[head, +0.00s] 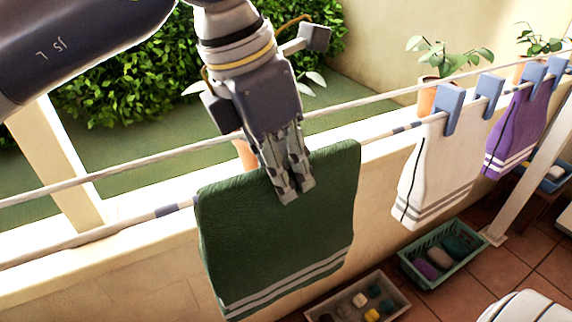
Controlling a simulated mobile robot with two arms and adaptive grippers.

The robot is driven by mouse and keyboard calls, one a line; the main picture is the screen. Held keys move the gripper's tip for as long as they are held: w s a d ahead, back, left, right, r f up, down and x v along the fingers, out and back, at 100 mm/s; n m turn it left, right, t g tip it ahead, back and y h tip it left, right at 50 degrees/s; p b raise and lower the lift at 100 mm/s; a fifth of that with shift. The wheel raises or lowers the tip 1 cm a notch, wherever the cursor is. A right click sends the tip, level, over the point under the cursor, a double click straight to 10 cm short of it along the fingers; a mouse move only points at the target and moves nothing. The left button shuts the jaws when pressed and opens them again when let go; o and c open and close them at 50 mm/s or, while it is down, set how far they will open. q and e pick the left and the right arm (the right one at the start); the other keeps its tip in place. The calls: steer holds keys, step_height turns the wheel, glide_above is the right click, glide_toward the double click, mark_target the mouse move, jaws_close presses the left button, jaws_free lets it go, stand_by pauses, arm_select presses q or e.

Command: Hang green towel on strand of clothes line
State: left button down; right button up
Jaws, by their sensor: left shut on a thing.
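The green towel (275,245) with pale stripes near its lower edge hangs at the near strand of the clothes line (176,208), its top edge at the height of that strand. The strand shows on both sides of the towel and is hidden behind or under it. My left gripper (291,194) comes down from above and is shut on the towel at its top edge. I cannot tell how far the towel's back side hangs down. A second, farther strand (120,165) runs behind the gripper. My right gripper is not in view.
A white towel (432,175) and a purple towel (515,130) hang to the right with blue clothespins (453,112). Below stand a green basket (442,255) and a tray (393,294) of small items. A cream wall ledge (110,265) and potted plants (427,95) lie behind.

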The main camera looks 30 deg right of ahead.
arm_select(q)
steer(key=shift+f, duration=0.1)
steer(key=c, duration=1.4)
jaws_free()
step_height(320, 180, up, 9)
steer(key=p, duration=0.7)
steer(key=shift+s, duration=0.1)
